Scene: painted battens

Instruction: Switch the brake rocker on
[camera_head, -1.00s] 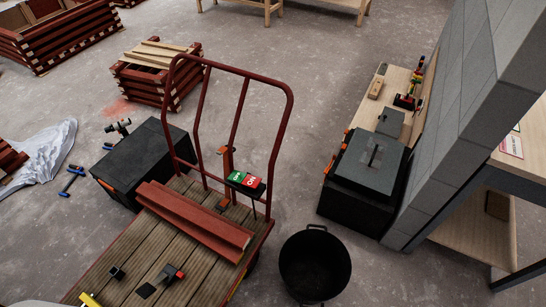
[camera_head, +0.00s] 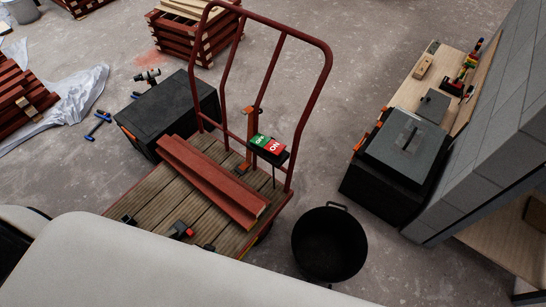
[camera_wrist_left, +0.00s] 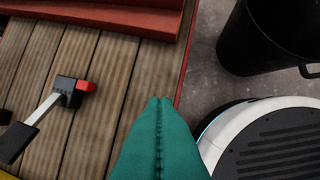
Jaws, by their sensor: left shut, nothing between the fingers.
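The brake rocker (camera_head: 268,145) is a small switch on a black housing at the red handle frame of the cart. I cannot tell which half is pressed down. My left gripper (camera_wrist_left: 160,101) shows in the left wrist view with its green fingers shut together and nothing between them. It is above the right edge of the cart's plank deck (camera_wrist_left: 100,75), apart from the rocker, which is outside that view. My right gripper is in neither view.
Red battens (camera_head: 210,178) lie across the deck. My white arm link covers the lower left foreground.

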